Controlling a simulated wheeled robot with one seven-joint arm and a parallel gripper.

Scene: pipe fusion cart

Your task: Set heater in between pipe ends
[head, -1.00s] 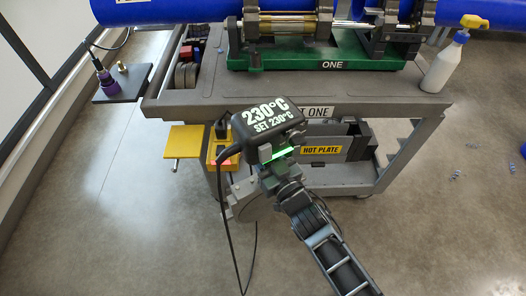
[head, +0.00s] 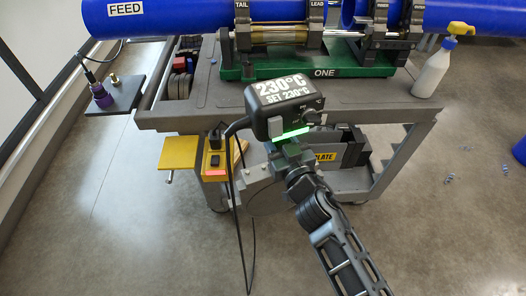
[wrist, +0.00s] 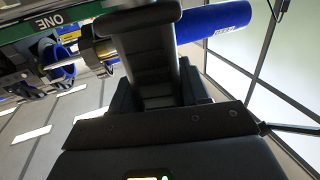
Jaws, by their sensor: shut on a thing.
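My gripper (head: 287,147) is shut on the heater (head: 282,103), a black box whose display reads 230°C, set 230°C. I hold it upright in front of the cart's near edge, apart from the pipes. A green light glows under the box. The left blue pipe (head: 180,18), labelled FEED, runs through the TAIL and LEAD clamps. The right blue pipe (head: 410,14) sits beyond a gap, by another clamp (head: 385,35).
The green machine base (head: 300,76) marked ONE stands on the grey cart (head: 180,118). A spray bottle (head: 435,66) stands at the right corner. The heater's cable hangs to a yellow socket box (head: 216,160). The HOT PLATE holder (head: 352,152) is below.

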